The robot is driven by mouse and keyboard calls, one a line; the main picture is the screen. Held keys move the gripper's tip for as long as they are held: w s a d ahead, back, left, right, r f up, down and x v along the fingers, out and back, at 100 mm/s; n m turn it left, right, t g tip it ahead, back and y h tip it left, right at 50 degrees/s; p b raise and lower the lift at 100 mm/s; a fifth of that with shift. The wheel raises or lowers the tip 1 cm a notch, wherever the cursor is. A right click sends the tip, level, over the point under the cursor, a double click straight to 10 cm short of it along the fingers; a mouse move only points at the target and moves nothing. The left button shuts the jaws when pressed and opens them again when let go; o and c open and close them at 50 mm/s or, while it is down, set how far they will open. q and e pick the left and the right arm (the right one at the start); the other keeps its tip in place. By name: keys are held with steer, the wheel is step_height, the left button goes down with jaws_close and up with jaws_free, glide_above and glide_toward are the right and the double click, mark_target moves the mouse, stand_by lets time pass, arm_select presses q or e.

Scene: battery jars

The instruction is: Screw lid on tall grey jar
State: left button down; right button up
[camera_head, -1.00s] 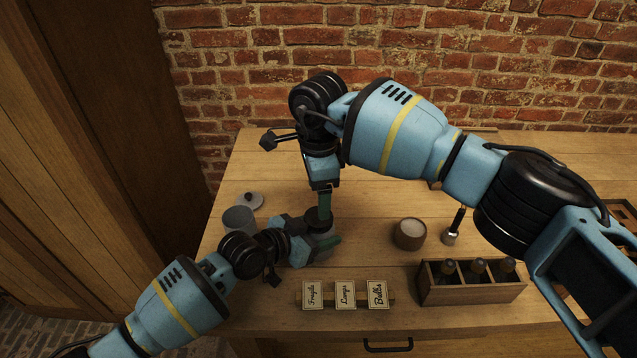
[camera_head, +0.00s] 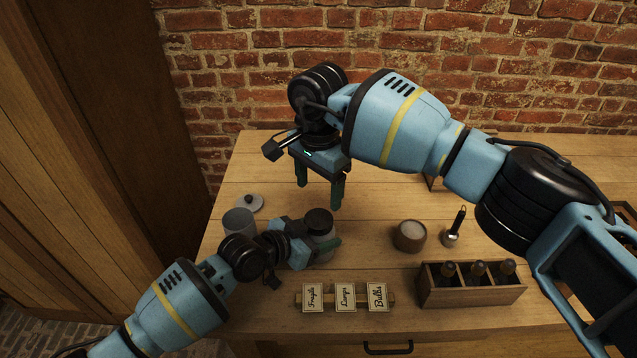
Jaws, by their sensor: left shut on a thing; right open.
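A greyish jar (camera_head: 322,238) stands upright on the table, partly hidden by my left gripper. A dark round lid (camera_head: 318,220) sits on its mouth; I cannot tell how tightly. My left gripper (camera_head: 312,246) is shut around the jar's body from the left. My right gripper (camera_head: 320,194) is open and empty, fingers pointing down, above and slightly behind the lid and apart from it. A pale lid with a dark knob (camera_head: 249,203) lies on the table behind that jar.
A round pot with pale contents (camera_head: 409,236) and a black-handled tool (camera_head: 455,229) stand to the right. A wooden crate (camera_head: 470,293) with dark bottles is at front right. Several label cards (camera_head: 345,297) stand at the front. The table's back left is clear.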

mark_target(319, 219)
steer(key=shift+f, duration=3.9)
steer(key=shift+c, duration=0.3)
steer(key=c, duration=0.9)
steer(key=m, duration=0.4)
steer(key=shift+m, duration=0.3)
steer(key=shift+c, duration=0.2)
steer(key=m, duration=0.5)
steer(key=o, duration=1.1)
steer(key=shift+c, duration=0.2)
